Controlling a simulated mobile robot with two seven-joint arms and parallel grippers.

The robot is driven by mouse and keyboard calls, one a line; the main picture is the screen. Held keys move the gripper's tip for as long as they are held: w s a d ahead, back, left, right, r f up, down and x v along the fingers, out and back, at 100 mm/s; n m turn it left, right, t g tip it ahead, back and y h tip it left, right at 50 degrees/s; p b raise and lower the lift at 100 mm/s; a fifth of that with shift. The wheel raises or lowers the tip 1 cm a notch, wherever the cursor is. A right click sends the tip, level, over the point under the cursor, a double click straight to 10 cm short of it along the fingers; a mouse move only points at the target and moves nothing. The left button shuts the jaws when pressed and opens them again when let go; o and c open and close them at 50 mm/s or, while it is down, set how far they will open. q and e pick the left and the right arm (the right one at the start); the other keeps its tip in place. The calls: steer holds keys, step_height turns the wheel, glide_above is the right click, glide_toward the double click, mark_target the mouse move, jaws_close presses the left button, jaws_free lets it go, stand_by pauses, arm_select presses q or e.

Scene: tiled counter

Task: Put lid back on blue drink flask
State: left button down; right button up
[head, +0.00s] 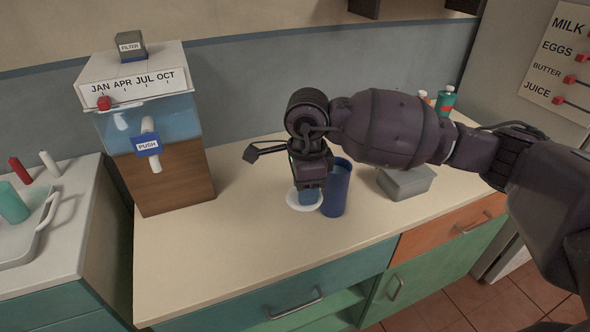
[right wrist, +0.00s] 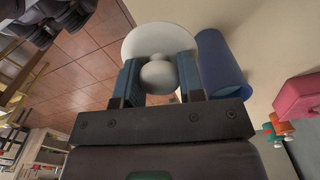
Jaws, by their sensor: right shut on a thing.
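The blue drink flask (head: 337,188) stands upright on the counter, open at the top; in the right wrist view it is the blue cylinder (right wrist: 222,65) right of the fingers. The lid (head: 304,202) is a white disc just left of the flask. In the right wrist view the lid (right wrist: 160,42) has a round white knob between the two fingers. My right gripper (head: 309,190) points down and is shut on that knob (right wrist: 158,76). The lid is apart from the flask's mouth; its height above the counter is hard to tell. My left gripper is not in view.
A water dispenser (head: 160,140) with a PUSH tap stands at the left. A grey box (head: 406,182) sits right of the flask, with bottles (head: 445,102) behind it. The counter's front left is clear.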

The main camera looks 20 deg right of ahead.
mark_target(317, 207)
steer(key=n, duration=0.1)
steer(key=s+n, duration=0.1)
steer(key=n, duration=0.1)
steer(key=f+n, duration=0.1)
steer(key=n, duration=0.1)
steer(key=shift+s+d+f, duration=0.1)
steer(key=shift+s+d, duration=0.05)
steer(key=shift+d, duration=0.15)
steer(key=n, duration=0.1)
steer(key=s+n, duration=0.1)
steer(key=n, duration=0.1)
steer(key=f+n, duration=0.1)
steer(key=n, duration=0.1)
steer(key=shift+s+d, duration=0.15)
steer(key=shift+d, duration=0.05)
steer(key=n, duration=0.3)
steer(key=shift+s+d+f+n, duration=0.1)
steer(key=shift+s+f+n, duration=0.2)
steer(key=shift+s, duration=0.1)
steer(key=shift+s+d+f+n, duration=0.1)
steer(key=shift+s+f+n, duration=0.1)
steer(key=shift+n, duration=0.9)
steer(key=shift+s+d+f+n, duration=0.15)
steer(key=shift+s+n, duration=0.1)
steer(key=shift+n, duration=0.85)
steer(key=shift+s+a+f+n, duration=0.1)
steer(key=shift+s+f+n, duration=0.1)
steer(key=shift+n, duration=0.9)
